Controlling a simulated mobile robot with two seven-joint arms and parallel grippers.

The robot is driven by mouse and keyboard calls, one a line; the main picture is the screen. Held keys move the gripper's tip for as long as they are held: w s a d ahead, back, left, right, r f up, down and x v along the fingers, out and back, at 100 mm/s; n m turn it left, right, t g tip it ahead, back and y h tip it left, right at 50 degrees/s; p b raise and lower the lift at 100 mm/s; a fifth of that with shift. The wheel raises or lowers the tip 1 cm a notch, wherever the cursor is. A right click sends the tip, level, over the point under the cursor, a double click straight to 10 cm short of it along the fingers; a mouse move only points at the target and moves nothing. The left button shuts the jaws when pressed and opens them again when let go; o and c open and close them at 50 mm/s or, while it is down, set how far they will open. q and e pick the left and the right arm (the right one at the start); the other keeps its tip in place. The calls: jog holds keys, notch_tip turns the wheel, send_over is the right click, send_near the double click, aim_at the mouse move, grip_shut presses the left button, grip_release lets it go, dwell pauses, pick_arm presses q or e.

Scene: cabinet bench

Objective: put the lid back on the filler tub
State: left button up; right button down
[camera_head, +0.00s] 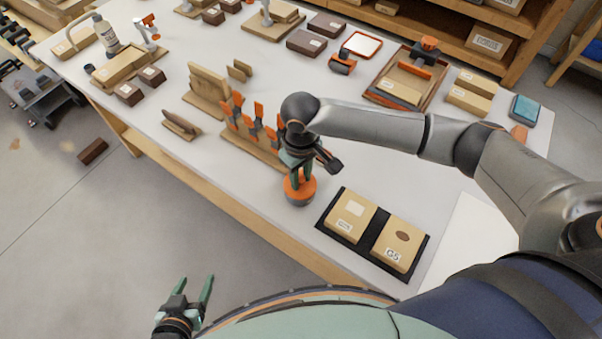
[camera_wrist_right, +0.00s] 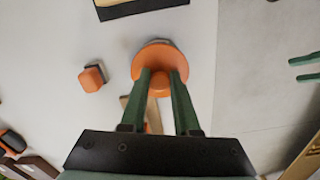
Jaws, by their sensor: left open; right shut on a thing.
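The filler tub (camera_head: 300,201) is a small grey round tub near the front edge of the bench. The orange lid (camera_head: 297,186) is at its top, and only a little grey shows beneath it. In the right wrist view the round lid (camera_wrist_right: 145,64) covers nearly all of the tub, with a grey rim (camera_wrist_right: 157,42) showing past its far edge. I cannot tell whether the lid is fully seated. My right gripper (camera_head: 302,178) points down, shut on the lid's knob (camera_wrist_right: 160,84). My left gripper (camera_head: 194,292) is open and empty, off the bench's front edge.
A black tray (camera_head: 376,238) with two cardboard boxes lies right of the tub. A wooden rack (camera_head: 252,146) with several orange-handled tools stands just behind-left. Wooden blocks (camera_head: 208,92) are further left. White bench top is clear left of the tub.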

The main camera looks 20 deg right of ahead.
jog(key=shift+p, duration=0.6)
dwell(0.5)
dwell(0.3)
jog(key=shift+c, duration=0.4)
grip_release()
jog(key=shift+r+p, duration=0.45)
jog(key=shift+r, duration=3)
jog(key=shift+c, duration=0.2)
grip_shut()
